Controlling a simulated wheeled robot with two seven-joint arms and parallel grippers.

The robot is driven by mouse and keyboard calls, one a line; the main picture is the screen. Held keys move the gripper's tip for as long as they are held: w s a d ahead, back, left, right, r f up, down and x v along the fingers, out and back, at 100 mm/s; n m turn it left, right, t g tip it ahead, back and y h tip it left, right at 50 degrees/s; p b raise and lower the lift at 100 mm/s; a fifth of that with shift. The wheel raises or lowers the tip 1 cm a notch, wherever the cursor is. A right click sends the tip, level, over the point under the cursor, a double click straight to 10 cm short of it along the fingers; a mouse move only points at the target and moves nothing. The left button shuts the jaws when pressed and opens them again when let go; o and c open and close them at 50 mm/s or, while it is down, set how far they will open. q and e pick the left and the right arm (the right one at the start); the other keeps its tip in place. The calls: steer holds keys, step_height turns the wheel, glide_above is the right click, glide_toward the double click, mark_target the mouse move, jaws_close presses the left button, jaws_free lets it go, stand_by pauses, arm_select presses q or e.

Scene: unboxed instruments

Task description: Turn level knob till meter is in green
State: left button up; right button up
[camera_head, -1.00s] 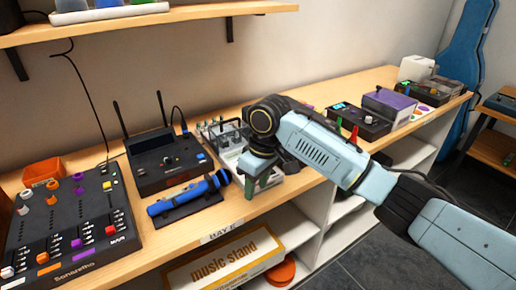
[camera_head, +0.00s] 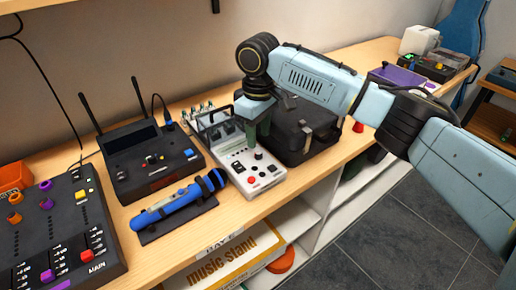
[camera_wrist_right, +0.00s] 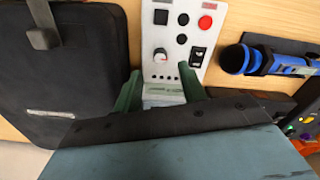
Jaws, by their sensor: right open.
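A white instrument panel (camera_head: 237,163) stands on the wooden bench, with dark knobs, switches and a red button (camera_head: 251,180). In the right wrist view, a round knob with a pale face (camera_wrist_right: 160,56) sits on this panel (camera_wrist_right: 172,72), just beyond the fingertips. Labels are too small to read, so I cannot tell which is the level knob. My right gripper (camera_head: 252,140) points down over the panel's rear part. It is open and empty, its green fingers apart in the right wrist view (camera_wrist_right: 160,88). No meter reading is legible. My left gripper is not in view.
A black case (camera_head: 300,130) stands right beside the panel. A blue microphone (camera_head: 175,203) lies on a dark stand to its left. The bench's front edge is close to the panel.

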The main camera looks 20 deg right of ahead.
mark_target(258, 152)
step_height(258, 152, down, 4)
steer(key=shift+f, duration=0.55)
steer(key=shift+c, duration=0.9)
steer(key=c, duration=0.7)
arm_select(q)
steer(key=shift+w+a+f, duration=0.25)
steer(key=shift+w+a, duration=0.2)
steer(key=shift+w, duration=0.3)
arm_select(e)
jaws_close()
